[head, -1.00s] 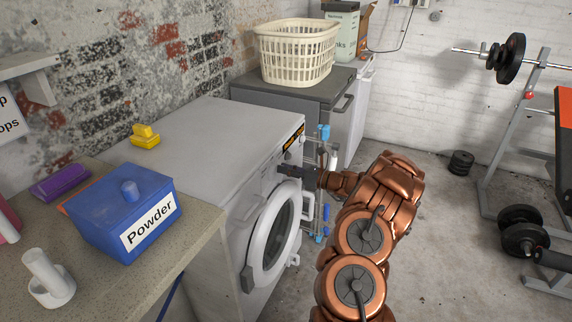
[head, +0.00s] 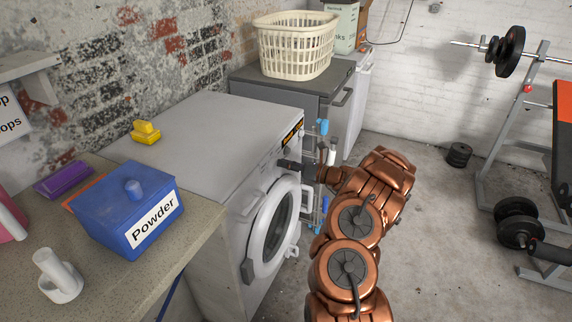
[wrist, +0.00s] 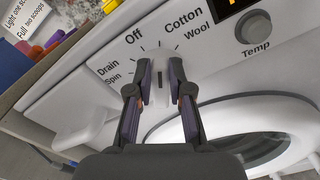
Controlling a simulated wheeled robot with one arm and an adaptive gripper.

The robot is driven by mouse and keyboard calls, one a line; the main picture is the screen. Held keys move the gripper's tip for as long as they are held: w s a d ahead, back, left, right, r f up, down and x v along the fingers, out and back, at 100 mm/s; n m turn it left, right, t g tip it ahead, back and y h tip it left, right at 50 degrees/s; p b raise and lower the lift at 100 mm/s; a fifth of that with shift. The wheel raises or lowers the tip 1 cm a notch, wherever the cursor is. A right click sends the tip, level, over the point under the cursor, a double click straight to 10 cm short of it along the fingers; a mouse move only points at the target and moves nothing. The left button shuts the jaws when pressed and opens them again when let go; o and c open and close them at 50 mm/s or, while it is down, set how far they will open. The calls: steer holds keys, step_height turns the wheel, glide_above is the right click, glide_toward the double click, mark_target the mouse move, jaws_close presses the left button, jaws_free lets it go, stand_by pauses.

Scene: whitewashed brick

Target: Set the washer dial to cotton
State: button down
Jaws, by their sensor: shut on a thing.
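The white washer (head: 215,130) stands in the middle of the head view, its front facing right. In the wrist view its panel carries the labels Spin, Drain, Off, Cotton (wrist: 183,20) and Wool around the dial (wrist: 159,88). My gripper (wrist: 158,70) is shut on the dial, one finger on each side. A short dark mark on the dial shows between the fingers, pointing roughly up in the picture; I cannot tell exactly which label it meets. In the head view my gripper (head: 287,164) is at the washer's front panel, and the dial is hidden there.
The round washer door (head: 270,232) is below the dial. The Temp knob (wrist: 250,28) is right of it in the wrist view. A blue Powder box (head: 125,208) sits on the counter. A grey appliance with a laundry basket (head: 295,45) stands beyond the washer.

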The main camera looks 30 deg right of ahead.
steer(key=c, duration=1.1)
jaws_free()
steer(key=shift+o, duration=0.2)
steer(key=shift+d, duration=0.1)
steer(key=v, duration=1.2)
